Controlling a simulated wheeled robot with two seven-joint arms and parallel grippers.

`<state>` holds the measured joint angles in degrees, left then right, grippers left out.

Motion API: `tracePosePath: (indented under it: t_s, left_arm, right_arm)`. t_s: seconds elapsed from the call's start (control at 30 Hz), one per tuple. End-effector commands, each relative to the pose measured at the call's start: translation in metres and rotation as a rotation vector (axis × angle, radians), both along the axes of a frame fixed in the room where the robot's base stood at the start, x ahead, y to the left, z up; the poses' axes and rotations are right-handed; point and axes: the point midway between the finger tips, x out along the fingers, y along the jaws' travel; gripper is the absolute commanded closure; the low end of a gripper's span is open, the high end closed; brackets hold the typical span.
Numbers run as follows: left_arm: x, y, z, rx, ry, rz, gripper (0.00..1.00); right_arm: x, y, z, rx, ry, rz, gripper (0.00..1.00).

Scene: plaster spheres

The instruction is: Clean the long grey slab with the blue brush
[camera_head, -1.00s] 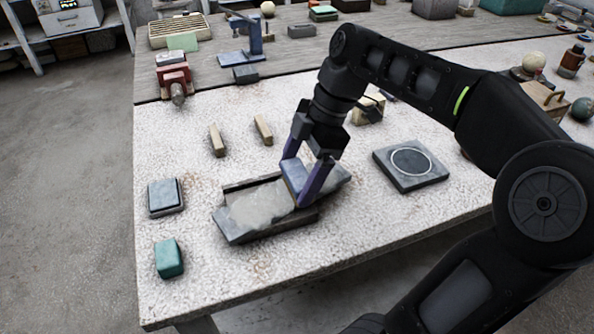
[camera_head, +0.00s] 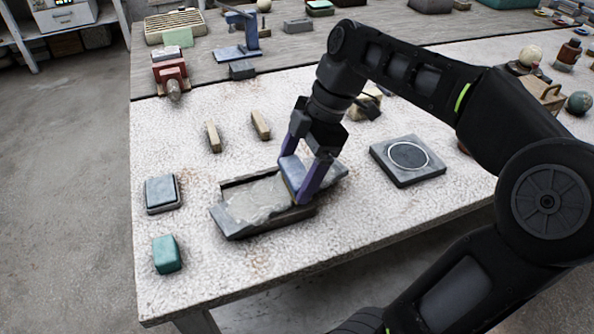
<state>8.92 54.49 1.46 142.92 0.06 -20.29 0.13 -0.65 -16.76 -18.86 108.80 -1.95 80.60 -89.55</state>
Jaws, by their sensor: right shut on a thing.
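The long grey slab (camera_head: 260,200) lies near the table's front edge, slightly tilted across the view. A pale, dusty-looking layer covers its left and middle part; its right end looks cleaner and blue-grey. My right gripper (camera_head: 296,178) is over the slab's right half, pointing down, its purple fingers shut on the blue brush (camera_head: 291,171). The brush appears to rest on the slab at the edge of the pale layer. The fingers hide part of the brush and its underside. My left gripper is not in view.
On the speckled table (camera_head: 200,285) are a green block (camera_head: 166,255), a grey-blue block (camera_head: 161,192), two wooden sticks (camera_head: 213,137) and a dark square plate with a white ring (camera_head: 408,160). A red vise (camera_head: 170,76) stands behind.

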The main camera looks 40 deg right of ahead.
Motion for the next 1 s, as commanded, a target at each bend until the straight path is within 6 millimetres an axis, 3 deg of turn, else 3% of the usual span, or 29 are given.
tracePosePath:
  t_s: [0.2,0.67,1.0]
  left_arm:
    - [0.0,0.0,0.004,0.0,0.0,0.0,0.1]
    - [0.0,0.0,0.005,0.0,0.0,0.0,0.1]
    - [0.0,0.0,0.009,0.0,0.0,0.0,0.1]
  right_arm:
    - [0.014,-0.004,0.002,0.0,0.001,0.001,0.51]
    - [0.018,-0.006,0.001,0.0,0.001,0.001,0.51]
    - [0.036,-0.013,0.001,0.0,0.0,0.0,0.51]
